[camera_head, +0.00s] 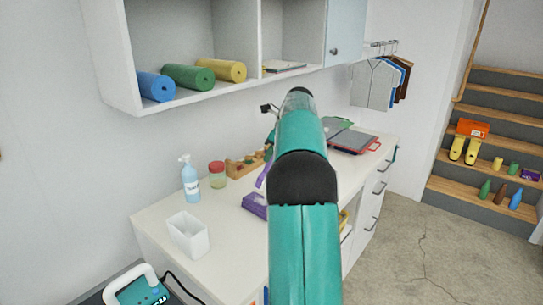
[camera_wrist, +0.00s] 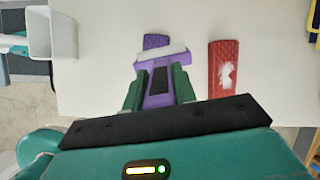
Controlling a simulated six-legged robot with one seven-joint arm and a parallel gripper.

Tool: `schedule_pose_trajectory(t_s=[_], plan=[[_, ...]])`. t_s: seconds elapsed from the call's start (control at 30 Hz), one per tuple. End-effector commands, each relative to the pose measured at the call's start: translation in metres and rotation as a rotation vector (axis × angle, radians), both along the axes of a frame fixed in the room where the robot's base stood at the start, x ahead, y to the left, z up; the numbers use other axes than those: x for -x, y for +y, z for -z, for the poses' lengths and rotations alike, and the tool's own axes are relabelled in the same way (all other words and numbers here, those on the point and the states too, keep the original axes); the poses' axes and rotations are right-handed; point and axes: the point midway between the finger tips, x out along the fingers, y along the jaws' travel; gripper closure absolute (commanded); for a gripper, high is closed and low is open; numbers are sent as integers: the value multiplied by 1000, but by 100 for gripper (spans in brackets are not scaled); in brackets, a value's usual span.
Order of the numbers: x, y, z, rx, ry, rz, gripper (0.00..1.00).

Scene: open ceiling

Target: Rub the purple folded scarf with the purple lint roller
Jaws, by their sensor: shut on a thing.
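The purple lint roller (camera_wrist: 158,80) is held between the green fingers of my gripper (camera_wrist: 158,88), its white roller head pointing away from me. A purple strip of the roller (camera_head: 262,177) shows beside my arm in the head view. The purple folded scarf (camera_wrist: 157,41) lies on the white counter just beyond the roller head, which covers its near part. I cannot tell whether the head touches it. In the head view the scarf (camera_head: 254,205) shows left of my arm, partly hidden by it. My gripper is hidden behind my arm there.
A red folded cloth (camera_wrist: 225,68) with a white patch lies right of the roller. A white bin (camera_head: 188,236) stands at the counter's near left. A blue pump bottle (camera_head: 190,183), a jar (camera_head: 217,175) and a wooden rack (camera_head: 245,166) stand along the wall.

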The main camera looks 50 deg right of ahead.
Motion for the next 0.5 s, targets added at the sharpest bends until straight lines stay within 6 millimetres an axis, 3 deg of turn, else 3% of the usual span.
schedule_pose_trajectory(t_s=[0.23,0.5], plan=[[0,0,-5,1,-1,-1,96],[0,0,-27,1,-1,-1,96]])
